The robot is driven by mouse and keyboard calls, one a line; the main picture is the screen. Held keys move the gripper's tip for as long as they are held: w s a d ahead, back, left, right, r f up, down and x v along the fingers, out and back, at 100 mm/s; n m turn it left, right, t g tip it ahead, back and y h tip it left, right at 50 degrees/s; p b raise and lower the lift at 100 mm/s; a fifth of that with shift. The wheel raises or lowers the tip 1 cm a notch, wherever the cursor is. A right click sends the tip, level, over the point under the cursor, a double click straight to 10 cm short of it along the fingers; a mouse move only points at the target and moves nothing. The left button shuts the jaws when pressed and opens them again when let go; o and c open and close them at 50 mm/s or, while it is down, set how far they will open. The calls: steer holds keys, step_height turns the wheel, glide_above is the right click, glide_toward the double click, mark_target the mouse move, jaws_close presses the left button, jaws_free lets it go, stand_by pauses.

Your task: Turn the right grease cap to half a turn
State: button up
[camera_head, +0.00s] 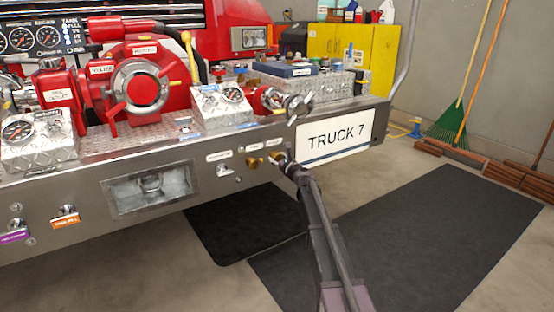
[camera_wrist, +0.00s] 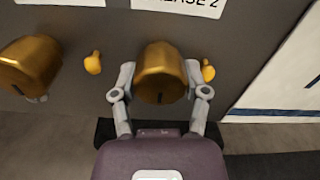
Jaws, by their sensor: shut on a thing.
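The right grease cap (camera_wrist: 161,74) is a brass knob on the grey bumper, under a label ending in "EASE 2" in the wrist view. My gripper (camera_wrist: 160,88) is shut on it, one finger on each side. A dark mark shows at the cap's lower front edge. A small yellow pointer (camera_wrist: 208,70) sits just right of the right finger. The left brass cap (camera_wrist: 30,64) is apart at the left, with its own yellow pointer (camera_wrist: 93,63) to its right. In the head view, my gripper (camera_head: 284,161) is at the bumper and mostly hides the right cap; the left cap (camera_head: 253,162) shows beside it.
The steel bumper (camera_head: 200,180) carries a "TRUCK 7" plate (camera_head: 338,137) right of the caps. Red pump parts and gauges stand on the deck above. Dark mats (camera_head: 420,240) lie on the floor. The space in front of the bumper is clear.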

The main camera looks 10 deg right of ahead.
steer(key=shift+w, duration=0.15)
steer(key=o, duration=1.1)
steer(key=shift+o, duration=0.2)
steer(key=v, duration=1.2)
